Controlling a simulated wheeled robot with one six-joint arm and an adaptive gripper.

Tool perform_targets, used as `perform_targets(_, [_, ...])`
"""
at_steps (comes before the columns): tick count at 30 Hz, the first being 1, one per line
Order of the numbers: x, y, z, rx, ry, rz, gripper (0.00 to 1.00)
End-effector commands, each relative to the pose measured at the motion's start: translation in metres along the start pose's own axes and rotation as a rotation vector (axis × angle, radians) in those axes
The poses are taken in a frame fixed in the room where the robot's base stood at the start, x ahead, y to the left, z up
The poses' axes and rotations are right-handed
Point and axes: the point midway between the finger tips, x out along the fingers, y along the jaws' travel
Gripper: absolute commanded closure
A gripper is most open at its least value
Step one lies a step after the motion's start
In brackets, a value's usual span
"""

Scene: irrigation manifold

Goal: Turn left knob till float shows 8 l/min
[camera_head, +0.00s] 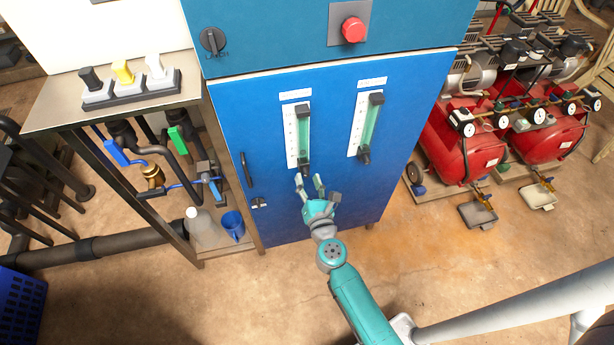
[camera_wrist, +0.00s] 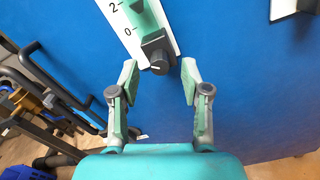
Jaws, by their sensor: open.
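The left flow meter (camera_head: 291,136) is a white scale with a green tube on the blue cabinet door. Its dark knob (camera_head: 304,172) is at the lower end. In the wrist view the knob (camera_wrist: 158,56) has a light pointer mark, and the scale (camera_wrist: 120,22) shows 0 and 2. My gripper (camera_head: 309,183) is open just below the knob. In the wrist view its fingertips (camera_wrist: 160,76) stand either side of the knob's lower end, with visible gaps and nothing held.
A second flow meter (camera_head: 367,124) with its own knob (camera_head: 364,154) is to the right. A door handle (camera_head: 247,170) is at the left. Red compressors (camera_head: 452,147) stand right.

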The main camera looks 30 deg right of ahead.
Motion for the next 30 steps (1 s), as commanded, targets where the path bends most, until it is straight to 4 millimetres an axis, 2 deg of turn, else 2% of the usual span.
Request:
perform_targets(6, [0.017,0.0,0.0,0.0,0.0,0.0,0.53])
perform_targets(16, [0.019,0.0,0.0,-0.001,0.001,0.0,0.53])
perform_targets(21, [0.019,0.0,0.0,-0.001,0.001,0.0,0.95])
perform_targets(22, [0.019,0.0,0.0,-0.001,0.001,0.0,1.0])
perform_targets(30, [0.019,0.0,0.0,-0.01,0.001,0.0,1.0])
